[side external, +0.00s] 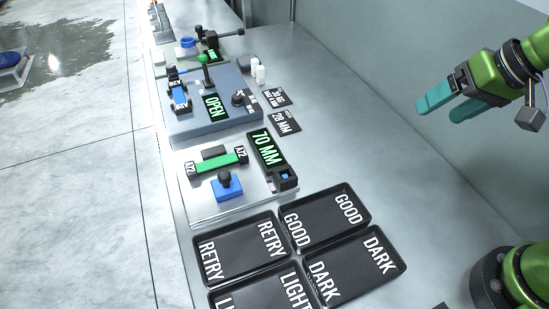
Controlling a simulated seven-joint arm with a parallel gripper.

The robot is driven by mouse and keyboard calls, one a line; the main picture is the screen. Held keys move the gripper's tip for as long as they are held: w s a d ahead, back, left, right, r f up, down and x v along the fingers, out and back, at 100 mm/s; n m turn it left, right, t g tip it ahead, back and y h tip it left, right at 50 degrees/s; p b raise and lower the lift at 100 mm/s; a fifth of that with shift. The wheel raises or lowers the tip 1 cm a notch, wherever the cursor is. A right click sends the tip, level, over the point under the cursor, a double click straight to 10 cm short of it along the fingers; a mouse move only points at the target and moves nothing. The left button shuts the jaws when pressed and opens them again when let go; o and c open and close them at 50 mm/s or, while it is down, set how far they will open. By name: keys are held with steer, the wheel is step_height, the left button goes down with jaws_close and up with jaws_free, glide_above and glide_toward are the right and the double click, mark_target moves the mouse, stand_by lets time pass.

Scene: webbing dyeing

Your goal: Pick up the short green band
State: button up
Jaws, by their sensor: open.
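A short green band (215,163) with a white-lettered black tag at each end lies across a pale fixture plate (201,208) in the middle of the bench. It lies between a dark block (213,152) and a blue block with a black knob (227,187). My gripper (438,113), with teal fingers, is at the upper right. It is open and empty, raised above the bench and well apart from the band.
A display reading 70 MM (267,148) stands right of the band. Black trays marked RETRY (233,268), GOOD, DARK and LIGHT lie in front. Behind is a blue-grey station (205,125) with an OPEN display and a blue band (178,93). The bench's right side is clear.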

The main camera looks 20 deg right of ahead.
steer(key=w+a+m+g, duration=0.2)
steer(key=w+a, duration=0.4)
steer(key=w, duration=0.4)
steer(key=m+g+y, duration=0.2)
steer(key=m+g, duration=0.1)
steer(key=m, duration=1)
glide_toward(239, 152)
steer(key=x, duration=0.3)
steer(key=shift+w+d+f, duration=0.1)
steer(key=shift+d+f, duration=0.1)
steer(key=shift+a+x, duration=0.15)
steer(key=shift+x, duration=1.25)
steer(key=shift+a+x, duration=0.15)
steer(key=shift+x, duration=1.2)
steer(key=shift+r, duration=0.1)
steer(key=shift+r, duration=0.1)
steer(key=c, duration=1.3)
